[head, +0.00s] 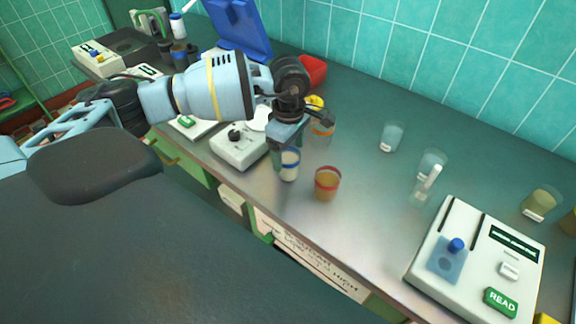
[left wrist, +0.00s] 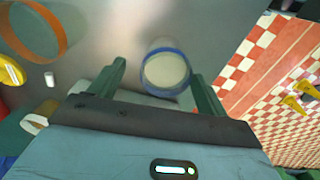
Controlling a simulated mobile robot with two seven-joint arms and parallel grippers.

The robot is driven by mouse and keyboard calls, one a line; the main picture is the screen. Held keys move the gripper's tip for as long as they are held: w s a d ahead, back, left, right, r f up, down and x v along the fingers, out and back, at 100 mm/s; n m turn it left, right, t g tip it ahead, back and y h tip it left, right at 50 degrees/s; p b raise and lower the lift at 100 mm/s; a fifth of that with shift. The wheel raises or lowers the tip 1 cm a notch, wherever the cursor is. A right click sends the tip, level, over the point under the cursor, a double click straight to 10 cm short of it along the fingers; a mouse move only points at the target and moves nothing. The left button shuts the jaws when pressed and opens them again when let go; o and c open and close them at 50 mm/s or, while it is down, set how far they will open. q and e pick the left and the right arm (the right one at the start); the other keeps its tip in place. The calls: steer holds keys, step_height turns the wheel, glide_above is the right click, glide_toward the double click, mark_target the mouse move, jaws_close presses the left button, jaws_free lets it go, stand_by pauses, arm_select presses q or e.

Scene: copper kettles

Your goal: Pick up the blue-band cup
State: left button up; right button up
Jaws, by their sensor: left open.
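The blue-band cup (head: 289,168) stands upright near the front edge of the counter, with pale contents and a blue ring at its rim. My left gripper (head: 291,148) is directly above it, pointing down, and partly hides its top. In the left wrist view the cup (left wrist: 165,72) lies between the two green fingers of the open left gripper (left wrist: 159,74), closer to the right finger. I cannot tell whether that finger touches it. My right gripper is not in view.
A red-band cup (head: 327,184) stands just right, and an orange-band cup (head: 322,131) behind. A white device (head: 238,147) is close on the left. Clear cups (head: 391,137) and a READ device (head: 478,262) stand further right. Bare counter lies between.

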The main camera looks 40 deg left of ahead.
arm_select(q)
steer(key=f, duration=0.3)
steer(key=shift+s+d+f, duration=0.1)
steer(key=shift+s+f, duration=0.15)
steer(key=shift+s, duration=0.1)
steer(key=shift+f, duration=0.55)
steer(key=shift+c, duration=0.5)
steer(key=c, duration=1)
steer(key=shift+r, duration=0.15)
